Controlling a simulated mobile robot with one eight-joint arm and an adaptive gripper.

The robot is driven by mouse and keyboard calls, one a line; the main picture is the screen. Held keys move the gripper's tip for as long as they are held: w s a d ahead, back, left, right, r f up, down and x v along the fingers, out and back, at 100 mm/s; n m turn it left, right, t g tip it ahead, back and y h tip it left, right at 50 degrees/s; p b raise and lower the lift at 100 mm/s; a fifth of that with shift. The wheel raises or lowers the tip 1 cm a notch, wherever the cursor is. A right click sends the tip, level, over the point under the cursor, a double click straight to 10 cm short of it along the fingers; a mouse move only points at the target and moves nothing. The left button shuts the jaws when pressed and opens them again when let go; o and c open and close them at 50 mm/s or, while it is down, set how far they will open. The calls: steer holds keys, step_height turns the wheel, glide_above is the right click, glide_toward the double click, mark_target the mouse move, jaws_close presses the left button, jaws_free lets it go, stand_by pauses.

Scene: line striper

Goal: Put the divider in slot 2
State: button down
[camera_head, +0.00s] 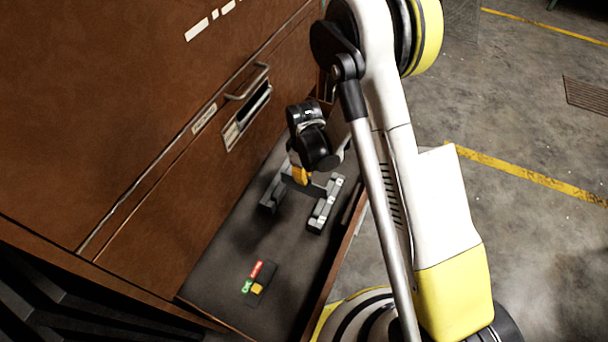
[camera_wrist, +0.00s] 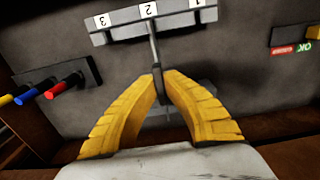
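The divider (camera_wrist: 153,48) is a thin grey plate seen edge-on in the wrist view. My gripper (camera_wrist: 159,74) has yellow fingers closed on it. The divider's far end meets the grey slotted rail (camera_wrist: 180,24) at the label 2, between labels 3 and 1. I cannot tell how deep it sits in the slot. In the head view, the labelled rail (camera_head: 321,213) and a second rail (camera_head: 271,194) stand apart on the dark surface. My gripper (camera_head: 300,176) is between them, with the divider crossing below.
A dark panel (camera_head: 268,273) carries red, green and yellow pieces nearer the front. A grey block (camera_wrist: 75,72) with yellow, blue and red pegs is at left in the wrist view. A brown wooden cabinet front (camera_head: 170,215) rises on the left. Dark surface between rails and panel is clear.

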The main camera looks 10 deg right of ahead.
steer(key=shift+f, duration=1.35)
stand_by(0.3)
steer(key=c, duration=1.2)
jaws_free()
steer(key=shift+r, duration=0.15)
steer(key=shift+r+p, duration=1.8)
steer(key=shift+r, duration=1.6)
